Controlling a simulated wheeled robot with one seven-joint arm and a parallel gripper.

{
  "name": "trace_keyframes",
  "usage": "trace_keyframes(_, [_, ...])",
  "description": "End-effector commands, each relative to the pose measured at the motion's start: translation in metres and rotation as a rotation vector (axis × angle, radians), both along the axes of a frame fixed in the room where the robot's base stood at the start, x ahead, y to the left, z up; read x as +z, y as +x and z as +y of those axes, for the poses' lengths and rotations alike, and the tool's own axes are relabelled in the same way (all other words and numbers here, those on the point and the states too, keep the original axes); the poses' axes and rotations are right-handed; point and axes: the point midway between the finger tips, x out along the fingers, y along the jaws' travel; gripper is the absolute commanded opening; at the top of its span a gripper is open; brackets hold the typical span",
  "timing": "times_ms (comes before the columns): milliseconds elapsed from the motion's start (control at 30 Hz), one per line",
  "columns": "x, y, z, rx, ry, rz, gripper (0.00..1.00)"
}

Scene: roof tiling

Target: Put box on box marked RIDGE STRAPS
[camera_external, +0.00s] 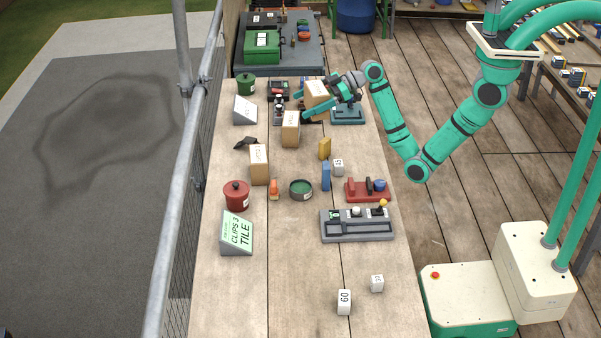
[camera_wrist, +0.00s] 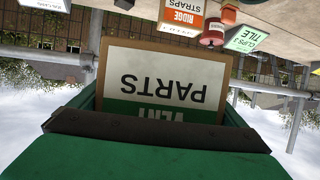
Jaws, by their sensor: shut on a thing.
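My gripper (camera_external: 320,100) is over the far half of the table, its green fingers shut on a brown box (camera_external: 316,90). In the wrist view this box (camera_wrist: 160,80) fills the middle, its white and green label reading VENT PARTS upside down. The box marked RIDGE STRAPS (camera_wrist: 184,14) shows at the top of the wrist view, with an orange and white label, apart from the held box. It appears to be the brown box (camera_external: 259,165) beside the red pot in the external view. Whether the held box touches anything below is hidden.
Another brown box (camera_external: 291,128) stands between the gripper and the RIDGE STRAPS box. A red pot (camera_external: 236,196), a round dark tin (camera_external: 301,189), a blue block (camera_external: 325,176) and a yellow block (camera_external: 324,148) stand nearby. The near end of the table is mostly clear.

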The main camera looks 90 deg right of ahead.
Motion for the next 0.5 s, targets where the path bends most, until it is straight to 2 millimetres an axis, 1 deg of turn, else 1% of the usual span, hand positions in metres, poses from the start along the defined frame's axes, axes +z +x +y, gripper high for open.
trace_keyframes(33, [0.005,0.014,0.02,0.04,-0.002,-0.002,0.62])
trace_keyframes(100, [0.01,0.029,0.043,0.083,-0.004,-0.001,0.62])
trace_keyframes(200, [0.015,0.045,0.071,0.132,-0.006,0.0,0.62])
trace_keyframes(333, [0.019,0.058,0.095,0.173,-0.008,0.002,0.62])
trace_keyframes(400, [0.02,0.062,0.103,0.185,-0.01,0.002,0.62])
trace_keyframes(500, [0.019,0.068,0.108,0.195,-0.009,0.004,0.62])
